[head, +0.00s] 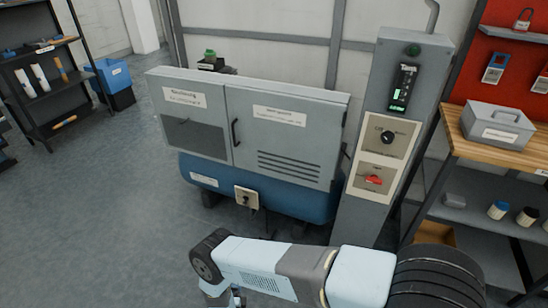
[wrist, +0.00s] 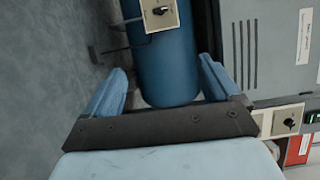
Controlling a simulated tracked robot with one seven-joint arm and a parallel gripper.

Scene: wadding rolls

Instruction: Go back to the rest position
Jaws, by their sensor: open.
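My gripper (wrist: 163,70) is open and empty in the wrist view, its two blue fingers wide apart with nothing between them but the blue tank (wrist: 168,65) behind. In the head view my arm reaches across the bottom middle, and the gripper (head: 226,297) hangs at its left end, partly cut off by the lower edge. It is in front of the grey cabinet (head: 245,130) and the blue tank (head: 290,200) under it. I see no contact with either.
A grey control post (head: 360,215) with a dark knob (head: 387,137) and red switch (head: 373,180) stands right of the cabinet. A wooden-topped bench (head: 480,150) with a grey box (head: 497,122) is at right. A black shelf (head: 40,95) stands at left.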

